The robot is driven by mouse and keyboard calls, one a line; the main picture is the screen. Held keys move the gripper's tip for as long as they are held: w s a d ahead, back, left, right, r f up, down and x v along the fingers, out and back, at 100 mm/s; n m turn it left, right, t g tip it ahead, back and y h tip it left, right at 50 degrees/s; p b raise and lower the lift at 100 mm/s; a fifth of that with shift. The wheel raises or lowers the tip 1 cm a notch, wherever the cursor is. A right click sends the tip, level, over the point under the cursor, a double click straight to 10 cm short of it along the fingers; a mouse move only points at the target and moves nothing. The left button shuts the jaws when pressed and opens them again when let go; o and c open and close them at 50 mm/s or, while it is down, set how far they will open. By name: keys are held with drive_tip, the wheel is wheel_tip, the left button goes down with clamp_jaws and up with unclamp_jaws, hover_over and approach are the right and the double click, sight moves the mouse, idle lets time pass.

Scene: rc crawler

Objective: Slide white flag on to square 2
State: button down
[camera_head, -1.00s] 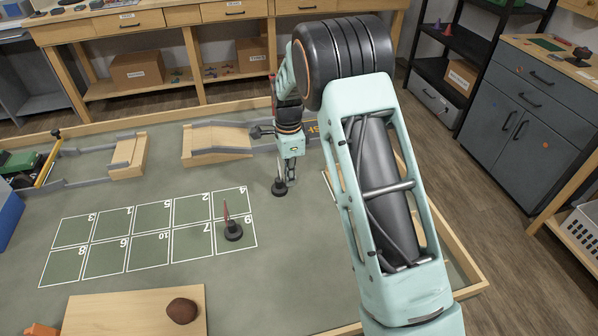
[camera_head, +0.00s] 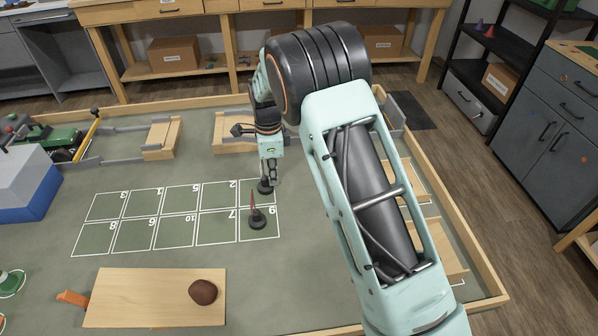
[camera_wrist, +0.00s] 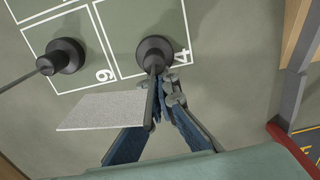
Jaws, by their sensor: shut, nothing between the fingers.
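The white flag has a dark round base (camera_wrist: 155,50) and a pale cloth (camera_wrist: 100,111) on a thin dark pole. In the wrist view its base is in square 4, close to that square's outer line. In the head view its base (camera_head: 265,187) shows below my gripper (camera_head: 271,177), and the cloth cannot be made out. My gripper (camera_wrist: 165,88) is shut with its fingertips right beside the pole, low near the base; it does not grip it. Square 2 (camera_head: 217,197) is empty, just left of square 4 in the head view.
A red flag (camera_head: 257,219) on a dark base stands in square 9, close to the white flag. The other squares are clear. A wooden board (camera_head: 140,300) with a brown lump (camera_head: 203,292) lies in front. A wooden ramp (camera_head: 232,146) stands behind the grid.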

drive_tip(key=s+a, duration=0.1)
drive_tip(key=a, duration=0.3)
drive_tip(key=s+a, duration=0.1)
drive_tip(key=a, duration=0.4)
drive_tip(key=s+a+p, duration=0.1)
drive_tip(key=a, duration=0.3)
drive_tip(key=shift+a, duration=0.25)
drive_tip(key=shift+d, duration=0.1)
drive_tip(key=shift+d, duration=0.25)
drive_tip(key=d, duration=0.2)
drive_tip(key=w+d+r, duration=0.1)
drive_tip(key=shift+d, duration=0.15)
wheel_tip(320, 180, up, 9)
drive_tip(key=shift+s, duration=0.15)
